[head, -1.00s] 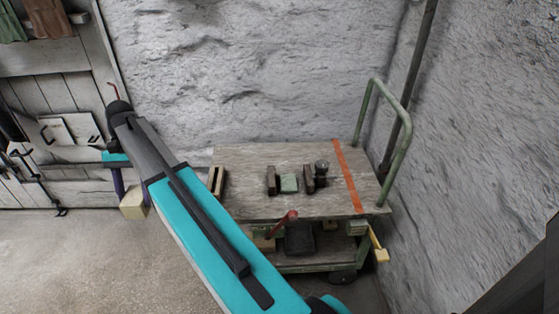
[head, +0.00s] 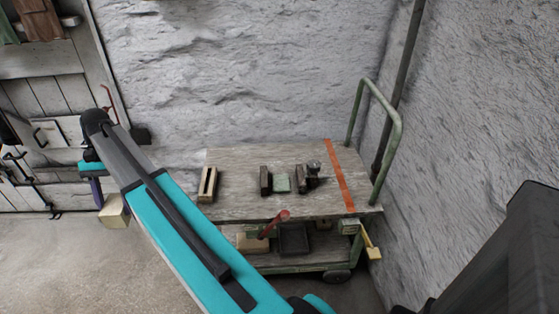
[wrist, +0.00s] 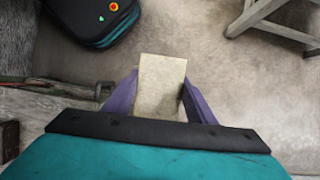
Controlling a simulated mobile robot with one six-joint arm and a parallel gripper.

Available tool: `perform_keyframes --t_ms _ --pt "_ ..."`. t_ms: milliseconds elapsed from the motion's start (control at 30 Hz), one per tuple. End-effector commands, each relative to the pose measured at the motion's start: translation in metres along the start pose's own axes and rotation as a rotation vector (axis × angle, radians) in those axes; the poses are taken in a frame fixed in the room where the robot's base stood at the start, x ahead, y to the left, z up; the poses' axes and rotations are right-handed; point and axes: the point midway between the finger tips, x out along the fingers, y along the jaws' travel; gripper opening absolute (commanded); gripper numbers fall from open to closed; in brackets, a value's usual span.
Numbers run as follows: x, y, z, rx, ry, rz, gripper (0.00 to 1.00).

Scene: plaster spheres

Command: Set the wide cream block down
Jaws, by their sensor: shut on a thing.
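The wide cream block (wrist: 160,85) is between the purple fingers of my gripper (wrist: 160,98) in the wrist view, with a finger against each side. In the head view the cream block (head: 114,212) hangs at the lower end of my gripper (head: 97,192), at the left, above the concrete floor. It is apart from the cart and touches no surface that I can see. My gripper is shut on it.
A wooden-topped cart (head: 235,205) with a green handle (head: 395,125) stands against the rock wall.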

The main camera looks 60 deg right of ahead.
Motion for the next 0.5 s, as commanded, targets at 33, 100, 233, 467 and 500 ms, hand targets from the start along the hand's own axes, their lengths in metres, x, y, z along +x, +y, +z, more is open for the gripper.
perform_keyframes --t_ms 33,100,233,467,500 --pt "-0.002 0.002 -0.002 0.008 0.0 -0.004 0.01" --pt "-0.003 0.006 -0.007 0.024 0.001 -0.011 0.01" --pt "-0.007 0.019 -0.022 0.075 0.003 -0.031 0.01" --pt "-0.017 0.058 -0.063 0.217 0.008 -0.089 0.01" --pt "-0.018 0.065 -0.07 0.246 0.009 -0.101 0.01"
